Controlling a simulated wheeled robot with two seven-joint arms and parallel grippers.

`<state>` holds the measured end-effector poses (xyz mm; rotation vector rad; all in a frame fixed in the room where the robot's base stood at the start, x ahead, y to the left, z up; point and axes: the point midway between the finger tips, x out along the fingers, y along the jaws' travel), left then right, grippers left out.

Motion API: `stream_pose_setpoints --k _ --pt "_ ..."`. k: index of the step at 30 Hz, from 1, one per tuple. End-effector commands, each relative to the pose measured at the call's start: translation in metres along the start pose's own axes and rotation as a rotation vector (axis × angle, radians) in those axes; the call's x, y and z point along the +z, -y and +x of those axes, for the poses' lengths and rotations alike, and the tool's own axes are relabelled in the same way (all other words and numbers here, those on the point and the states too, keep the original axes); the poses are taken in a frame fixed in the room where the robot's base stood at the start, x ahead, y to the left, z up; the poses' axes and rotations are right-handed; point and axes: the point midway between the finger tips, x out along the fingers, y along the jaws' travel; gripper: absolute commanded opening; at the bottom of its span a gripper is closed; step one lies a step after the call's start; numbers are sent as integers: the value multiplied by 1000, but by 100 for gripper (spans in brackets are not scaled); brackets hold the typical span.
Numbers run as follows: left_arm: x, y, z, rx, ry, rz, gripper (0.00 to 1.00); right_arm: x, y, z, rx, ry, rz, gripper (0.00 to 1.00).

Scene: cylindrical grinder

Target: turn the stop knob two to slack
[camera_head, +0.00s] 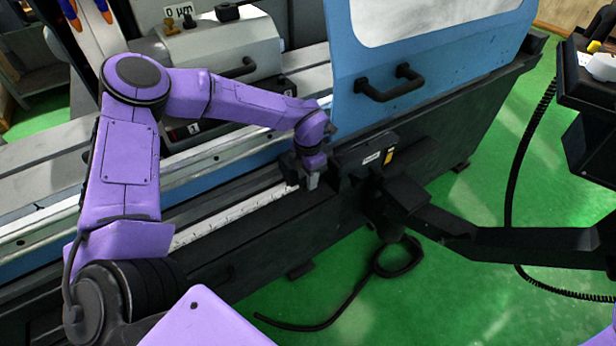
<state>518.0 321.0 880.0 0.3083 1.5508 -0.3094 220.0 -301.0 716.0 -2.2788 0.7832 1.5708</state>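My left gripper (312,181) points down at the front rail of the grinder (235,215), at the right end of the pale ruled scale. It is small and partly hidden by my purple wrist, and I cannot tell whether its fingers are open or shut. A dark stop block (289,166) sits on the rail right beside the gripper. I cannot make out the stop knob itself; it may be hidden behind or under the gripper. My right gripper is not in view.
The blue door (440,60) with a black handle (390,84) stands right of my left wrist. A dark jointed bracket arm (500,243) crosses at the right. A black cable (330,310) lies on the green floor (430,310). The grey headstock (215,47) is behind my forearm.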

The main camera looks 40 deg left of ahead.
Motion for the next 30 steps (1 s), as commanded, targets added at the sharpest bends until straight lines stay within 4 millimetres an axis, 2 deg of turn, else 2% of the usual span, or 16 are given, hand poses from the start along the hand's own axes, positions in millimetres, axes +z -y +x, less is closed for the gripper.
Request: stream_pose_setpoints --k 4,12,14,15,16,23,30 --pt "-1 0 14 0 -1 -2 37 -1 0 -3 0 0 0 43" --pt "0 0 17 0 1 -1 37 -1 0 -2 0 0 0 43" --pt "0 0 17 0 0 -1 18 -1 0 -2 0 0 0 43" --pt "0 0 17 0 0 -1 5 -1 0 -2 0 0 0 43" --pt "0 0 17 0 0 -1 1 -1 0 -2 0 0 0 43" --pt "-1 0 17 0 13 0 1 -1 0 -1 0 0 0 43" --pt "-3 0 18 -2 108 -2 1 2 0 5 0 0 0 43"
